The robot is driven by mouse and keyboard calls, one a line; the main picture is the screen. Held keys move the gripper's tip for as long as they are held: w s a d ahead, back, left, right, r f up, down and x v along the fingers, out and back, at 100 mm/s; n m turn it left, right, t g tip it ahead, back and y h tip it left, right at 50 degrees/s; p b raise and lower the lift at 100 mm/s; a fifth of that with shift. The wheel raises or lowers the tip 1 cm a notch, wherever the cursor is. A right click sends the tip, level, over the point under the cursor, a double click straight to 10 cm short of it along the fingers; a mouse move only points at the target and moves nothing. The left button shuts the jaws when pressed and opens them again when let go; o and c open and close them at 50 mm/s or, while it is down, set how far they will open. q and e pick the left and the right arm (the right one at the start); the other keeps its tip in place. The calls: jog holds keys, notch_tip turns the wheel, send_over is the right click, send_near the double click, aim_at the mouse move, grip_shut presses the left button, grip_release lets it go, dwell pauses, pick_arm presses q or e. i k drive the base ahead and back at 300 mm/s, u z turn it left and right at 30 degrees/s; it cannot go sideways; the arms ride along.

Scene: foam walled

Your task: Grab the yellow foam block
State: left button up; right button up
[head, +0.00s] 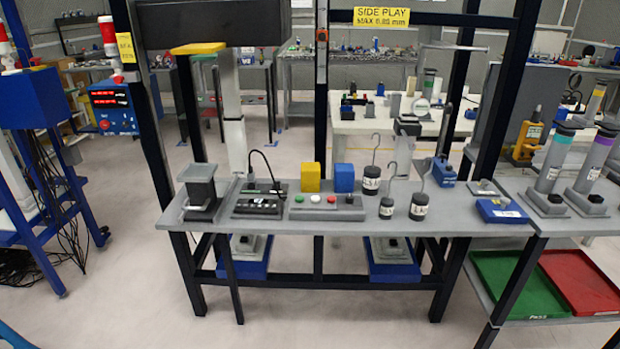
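A yellow foam block (311,177) stands upright on the grey workbench (270,221), behind a control box with coloured buttons. A blue block (344,178) of similar size stands just to its right, with a small gap between them. The lower part of the yellow block is close to the back edge of the control box. Neither of my grippers shows in the head view. Nothing touches the yellow block from above.
The button box (327,207) sits in front of the blocks. A cabled device (259,200) is to the left and hooked black weights (372,181) to the right. Dark frame posts (320,70) rise behind the bench. Floor in front is clear.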

aim_at(310, 172)
jog(key=k, duration=0.65)
jog(key=u, duration=0.65)
jog(key=i, duration=0.55)
jog(key=u, duration=0.5)
jog(key=i, duration=0.8)
jog(key=z, duration=0.5)
